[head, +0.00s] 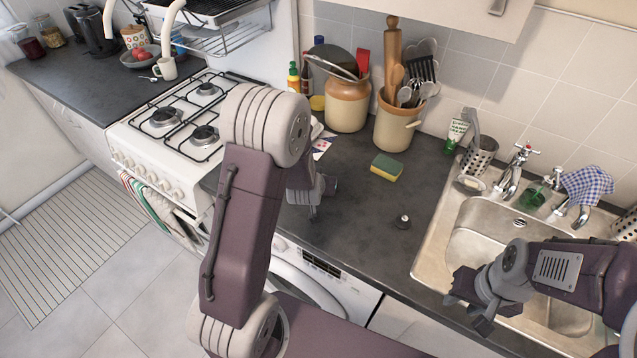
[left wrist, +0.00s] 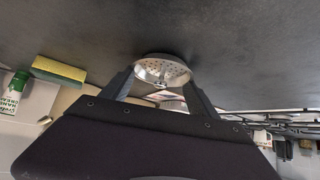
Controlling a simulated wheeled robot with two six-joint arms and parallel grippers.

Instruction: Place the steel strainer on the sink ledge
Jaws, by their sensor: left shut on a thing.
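The steel strainer (left wrist: 162,72), a shiny round perforated disc, sits between the two fingers of my left gripper (left wrist: 160,88) in the left wrist view. The gripper is shut on it, close to the dark worktop. In the head view my left gripper (head: 314,207) is over the counter's front part, partly behind my own arm, and the strainer cannot be made out. The steel sink ledge (head: 440,222) is further right, around the basin. My right gripper (head: 469,300) is open and empty over the sink's front left edge.
A soap dish (head: 470,184) and steel holder (head: 480,158) occupy the ledge's back left corner.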

